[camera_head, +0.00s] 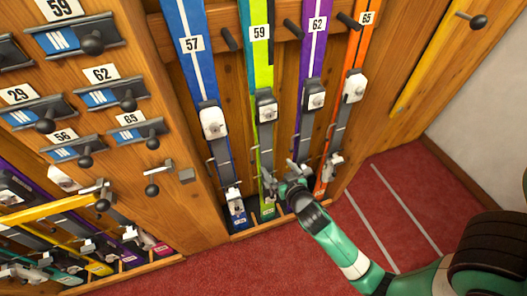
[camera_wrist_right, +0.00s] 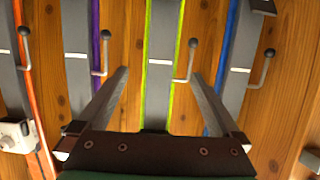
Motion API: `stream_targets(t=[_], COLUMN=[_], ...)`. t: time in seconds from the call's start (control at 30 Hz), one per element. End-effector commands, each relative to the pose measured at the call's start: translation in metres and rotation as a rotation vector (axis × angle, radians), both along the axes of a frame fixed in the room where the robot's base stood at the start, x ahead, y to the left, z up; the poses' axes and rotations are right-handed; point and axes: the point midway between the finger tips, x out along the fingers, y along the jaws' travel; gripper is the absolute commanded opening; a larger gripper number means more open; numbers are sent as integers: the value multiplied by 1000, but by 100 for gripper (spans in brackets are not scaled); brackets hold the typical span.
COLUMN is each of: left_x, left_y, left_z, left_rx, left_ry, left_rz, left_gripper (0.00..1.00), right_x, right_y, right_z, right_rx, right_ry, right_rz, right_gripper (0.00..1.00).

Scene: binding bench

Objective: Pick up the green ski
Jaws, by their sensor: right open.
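The green ski (camera_head: 266,80), labelled 59, stands upright in the wooden rack, second from the left. It has lime-green edges and a grey binding strip. In the right wrist view the green-edged ski (camera_wrist_right: 161,50) runs up the middle of the picture. My right gripper (camera_head: 281,180) is at its lower part, below the white-topped binding. In the wrist view the open fingers (camera_wrist_right: 160,74) lie one on each side of the ski, with gaps to both. Whether it reaches around the ski's depth cannot be told. My left gripper is not in view.
A blue ski (camera_head: 190,60) labelled 57 stands to the left, and a purple ski (camera_head: 312,55) and an orange ski (camera_head: 350,60) to the right. A binding lever (camera_wrist_right: 190,62) sticks out near the right finger. Red carpet (camera_head: 385,200) is clear at the right.

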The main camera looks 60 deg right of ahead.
Motion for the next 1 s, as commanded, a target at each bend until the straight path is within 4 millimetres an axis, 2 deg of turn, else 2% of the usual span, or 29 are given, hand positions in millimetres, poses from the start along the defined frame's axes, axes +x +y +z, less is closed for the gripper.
stream_targets(t=[0.13,0.4,0.63,0.8,1.0], left_x=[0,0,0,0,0], left_y=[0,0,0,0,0], left_z=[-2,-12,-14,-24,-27], left_rx=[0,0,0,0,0], left_ry=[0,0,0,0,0], left_rz=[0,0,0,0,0], left_gripper=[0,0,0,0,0], right_x=[10,41,48,68,80], right_y=[-10,-39,-45,-63,-73], right_z=[-5,-22,-26,-38,-43], right_rx=[-1,0,-1,-1,0], right_ry=[1,-1,-1,-2,-3], right_rz=[-3,-1,0,0,1], right_gripper=[100,100,100,100,100])
